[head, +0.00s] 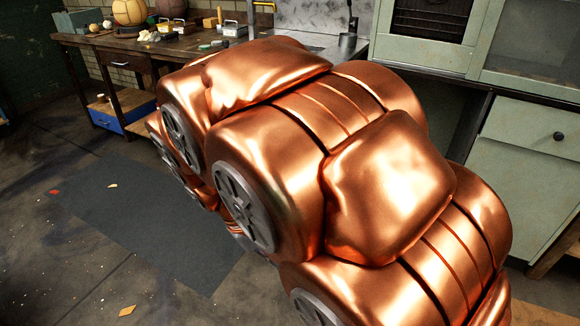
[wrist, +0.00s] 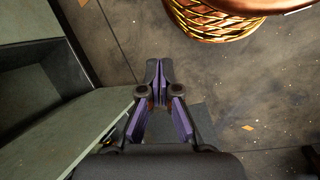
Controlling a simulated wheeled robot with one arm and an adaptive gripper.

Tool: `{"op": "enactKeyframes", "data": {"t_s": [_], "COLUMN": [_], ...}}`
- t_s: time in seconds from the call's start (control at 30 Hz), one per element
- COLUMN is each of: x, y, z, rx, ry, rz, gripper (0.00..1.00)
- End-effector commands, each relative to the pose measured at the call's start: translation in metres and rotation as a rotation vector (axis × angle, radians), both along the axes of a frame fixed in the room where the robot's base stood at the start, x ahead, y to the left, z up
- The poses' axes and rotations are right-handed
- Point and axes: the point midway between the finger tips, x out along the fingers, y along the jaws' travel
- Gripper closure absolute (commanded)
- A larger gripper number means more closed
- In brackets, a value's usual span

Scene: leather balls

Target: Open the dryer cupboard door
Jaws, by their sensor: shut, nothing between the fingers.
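In the head view, a pale green cupboard (head: 425,55) with a dark mesh window (head: 432,18) stands at the upper right. A lower pale green door (head: 515,185) with a dark round knob (head: 559,136) is at the right. I cannot tell for sure which is the dryer cupboard door. In the wrist view, my gripper (wrist: 158,78) is shut and empty, its fingertips over the floor. A pale green panel (wrist: 75,130) lies just left of it, beside a dark recess (wrist: 32,90). My copper arm hides the gripper in the head view.
A woven basket (wrist: 215,22) stands at the top right of the wrist view. A wooden workbench (head: 130,40) with balls and tools is at the back left of the head view. A dark mat (head: 150,215) lies on the floor, with open floor around it.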

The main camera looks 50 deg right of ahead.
Motion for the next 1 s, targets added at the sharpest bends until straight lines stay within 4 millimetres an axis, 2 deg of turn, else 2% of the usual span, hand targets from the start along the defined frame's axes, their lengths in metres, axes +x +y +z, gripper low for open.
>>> {"op": "enactKeyframes", "data": {"t_s": [0.03,0.2,0.5,0.77,1.0], "x": [0.010,0.045,0.111,0.180,0.249], "y": [-0.016,-0.067,-0.146,-0.196,-0.225], "z": [-0.007,-0.008,-0.009,-0.019,-0.043], "rx": [-0.050,-0.229,-0.541,-0.792,-0.993], "ry": [0.014,0.053,0.108,0.128,0.116], "rz": [-0.015,-0.047,-0.060,-0.024,0.043], "gripper": [1.00,1.00,1.00,1.00,1.00]}}
